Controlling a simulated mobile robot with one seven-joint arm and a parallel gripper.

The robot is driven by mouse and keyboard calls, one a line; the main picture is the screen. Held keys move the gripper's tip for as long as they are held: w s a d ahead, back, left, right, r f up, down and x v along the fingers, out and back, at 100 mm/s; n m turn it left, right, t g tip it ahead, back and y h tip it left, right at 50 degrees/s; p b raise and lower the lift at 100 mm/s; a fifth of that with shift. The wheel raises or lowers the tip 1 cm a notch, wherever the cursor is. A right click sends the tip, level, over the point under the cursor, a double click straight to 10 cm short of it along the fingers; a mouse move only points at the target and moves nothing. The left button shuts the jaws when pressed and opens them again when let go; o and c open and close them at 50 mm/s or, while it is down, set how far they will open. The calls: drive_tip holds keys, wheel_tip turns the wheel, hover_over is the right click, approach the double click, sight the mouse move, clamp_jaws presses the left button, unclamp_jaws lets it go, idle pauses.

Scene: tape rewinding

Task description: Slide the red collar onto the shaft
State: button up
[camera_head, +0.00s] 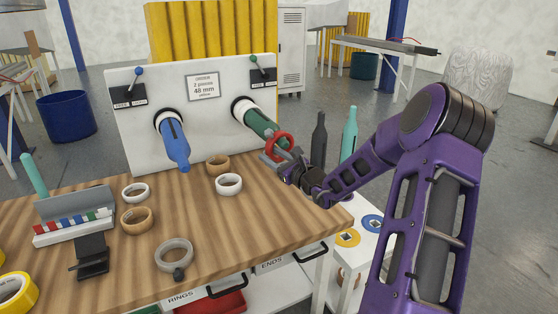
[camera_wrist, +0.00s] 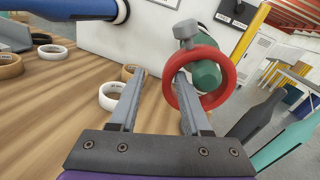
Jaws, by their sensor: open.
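The red collar (camera_head: 286,135) is a ring at the free end of the green shaft (camera_head: 262,127), on the right of the white panel. In the wrist view, the collar (camera_wrist: 228,69) has a grey knob (camera_wrist: 186,30) at its top left, and the shaft's end (camera_wrist: 207,76) shows through its opening. It seems to be around the tip, but how far on is unclear. My gripper (camera_head: 270,151) is open beside it.
A blue shaft (camera_head: 174,145) sticks out of the panel (camera_head: 205,120) to the left. White and tan tape rolls (camera_head: 229,183) lie on the wooden table (camera_head: 215,235).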

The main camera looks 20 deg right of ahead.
drive_tip(key=p+v, duration=0.1)
drive_tip(key=v, duration=1.6)
drive_tip(key=shift+s, duration=0.15)
drive_tip(key=shift+r, duration=0.1)
